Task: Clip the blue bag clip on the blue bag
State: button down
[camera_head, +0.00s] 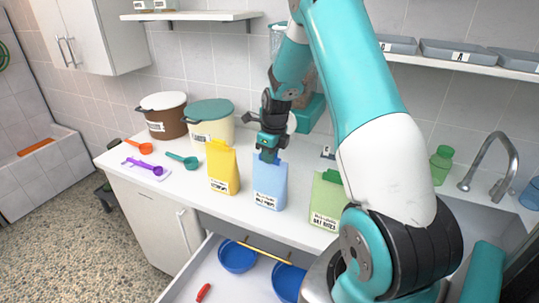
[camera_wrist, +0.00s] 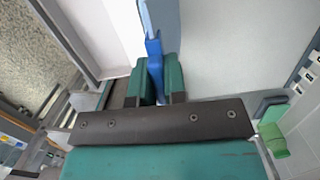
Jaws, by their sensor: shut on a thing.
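The blue bag (camera_head: 269,188) stands upright on the counter, between a yellow bag and a green bag. My gripper (camera_head: 270,152) is at the top edge of the blue bag. In the wrist view my gripper (camera_wrist: 157,82) has its teal fingers shut on the blue bag clip (camera_wrist: 154,52), a narrow darker-blue piece. The clip points away from the fingers to the paler blue bag (camera_wrist: 144,14). The clip's end meets or overlaps the bag's top there; I cannot tell whether it grips the bag. In the head view the fingers mostly hide the clip.
The yellow bag (camera_head: 222,168) stands close on the left, the green bag (camera_head: 325,203) on the right, partly behind my arm. Two lidded tubs (camera_head: 212,124) stand behind. Scoops (camera_head: 146,167) lie at the left. An open drawer (camera_head: 200,277) with blue bowls (camera_head: 237,258) juts out below.

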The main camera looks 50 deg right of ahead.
jog(key=c, duration=0.6)
grip_release()
jog(key=shift+r+p, duration=2.05)
jog(key=shift+r, duration=0.5)
